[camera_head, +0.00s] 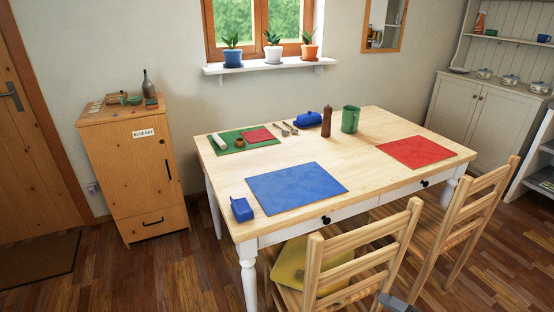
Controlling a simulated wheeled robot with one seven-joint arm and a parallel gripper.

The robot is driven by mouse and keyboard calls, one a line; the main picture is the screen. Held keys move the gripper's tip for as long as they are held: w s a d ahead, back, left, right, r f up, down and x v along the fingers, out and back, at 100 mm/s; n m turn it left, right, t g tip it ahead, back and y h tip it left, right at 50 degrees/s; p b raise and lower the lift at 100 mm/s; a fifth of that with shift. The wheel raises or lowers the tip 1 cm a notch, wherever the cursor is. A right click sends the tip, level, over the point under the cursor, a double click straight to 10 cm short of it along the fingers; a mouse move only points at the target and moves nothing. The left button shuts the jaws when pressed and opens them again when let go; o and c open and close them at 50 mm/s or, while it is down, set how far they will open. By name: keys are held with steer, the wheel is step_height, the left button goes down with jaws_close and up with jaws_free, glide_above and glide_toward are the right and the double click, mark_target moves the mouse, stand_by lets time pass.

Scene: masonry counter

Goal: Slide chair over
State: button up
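Two wooden ladder-back chairs stand at the near side of the light wood table (340,150). The left chair (313,268) has a yellow cushion (290,262) on its seat, and its seat is partly under the table edge. The right chair (504,180) stands beside it, with its seat mostly hidden. A small grey piece at the bottom edge, in front of the left chair's back, seems to be the tip of my gripper (396,304). Its fingers cannot be made out, nor whether it touches the chair.
The table holds blue (296,187), red (415,152) and green (228,146) mats, a green mug (350,119) and a blue box (242,209). A wooden cabinet (140,180) stands at left, a pale cupboard (470,112) at right.

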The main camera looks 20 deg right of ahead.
steer(key=w+a+r+n+g+h, duration=0.2)
steer(key=a+r+n+g+h, duration=0.2)
steer(key=a+r+n+g, duration=1.15)
steer(key=s+a+r+m+t+h, duration=0.25)
steer(key=s+a+r+t, duration=0.45)
steer(key=s+a+r, duration=0.4)
step_height(320, 180, up, 15)
steer(key=p, duration=1.4)
steer(key=shift+w+a+f+y, duration=0.15)
steer(key=shift+w+a+y, duration=0.15)
steer(key=shift+w+y, duration=0.1)
